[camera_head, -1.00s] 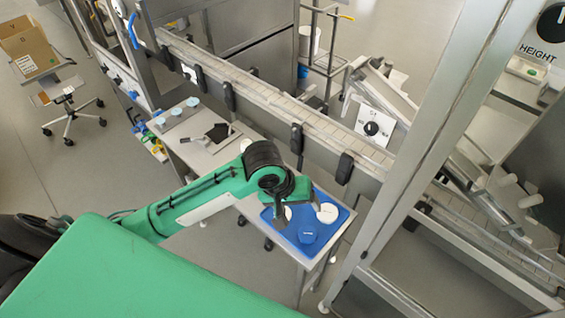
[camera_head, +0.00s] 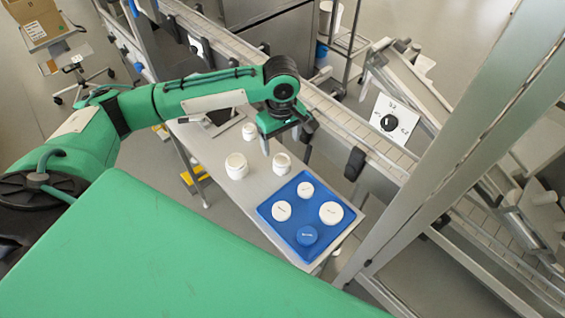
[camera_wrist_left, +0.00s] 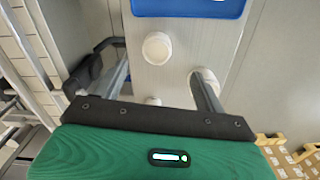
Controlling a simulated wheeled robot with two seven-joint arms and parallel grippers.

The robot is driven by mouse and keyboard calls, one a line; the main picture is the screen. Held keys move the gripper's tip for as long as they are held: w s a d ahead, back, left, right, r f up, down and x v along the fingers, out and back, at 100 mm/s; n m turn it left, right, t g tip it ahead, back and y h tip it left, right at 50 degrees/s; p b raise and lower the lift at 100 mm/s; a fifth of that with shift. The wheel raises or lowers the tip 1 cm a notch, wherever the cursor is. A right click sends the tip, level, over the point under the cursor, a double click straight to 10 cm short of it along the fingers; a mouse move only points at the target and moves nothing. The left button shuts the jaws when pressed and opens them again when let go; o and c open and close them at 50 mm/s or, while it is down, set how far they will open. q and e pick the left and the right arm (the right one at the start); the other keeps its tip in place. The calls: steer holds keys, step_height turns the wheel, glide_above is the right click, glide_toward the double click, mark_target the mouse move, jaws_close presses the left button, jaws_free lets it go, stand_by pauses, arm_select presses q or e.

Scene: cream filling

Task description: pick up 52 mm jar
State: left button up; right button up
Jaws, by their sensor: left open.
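Three white jars stand on the steel table: one near the tray (camera_head: 282,163), a larger-looking one to its left (camera_head: 236,165), and one farther back (camera_head: 249,131). I cannot tell which is 52 mm. My left gripper (camera_head: 285,146) is open and empty above the table, over the area of the jars. In the left wrist view the gripper (camera_wrist_left: 160,72) has its fingers spread, with the jar near the tray (camera_wrist_left: 157,47) showing between them, apart from both. The larger jar (camera_wrist_left: 206,78) is partly behind the right finger. The back jar (camera_wrist_left: 152,101) is mostly hidden by the gripper body.
A blue tray (camera_head: 268,208) at the table's near end holds three white round pieces and a blue one (camera_head: 307,236). A conveyor (camera_head: 342,121) runs behind the table. A metal post (camera_head: 437,160) stands right of it.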

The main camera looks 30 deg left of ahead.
arm_select(q)
glide_above(282, 162)
step_height(282, 162, down, 4)
steer(key=shift+s+f, duration=0.1)
steer(key=shift+f, duration=0.1)
step_height(282, 162, down, 4)
steer(key=shift+f+p, duration=0.1)
steer(key=shift+p, duration=0.85)
steer(key=shift+f, duration=0.5)
steer(key=c, duration=1.1)
steer(key=shift+r, duration=0.1)
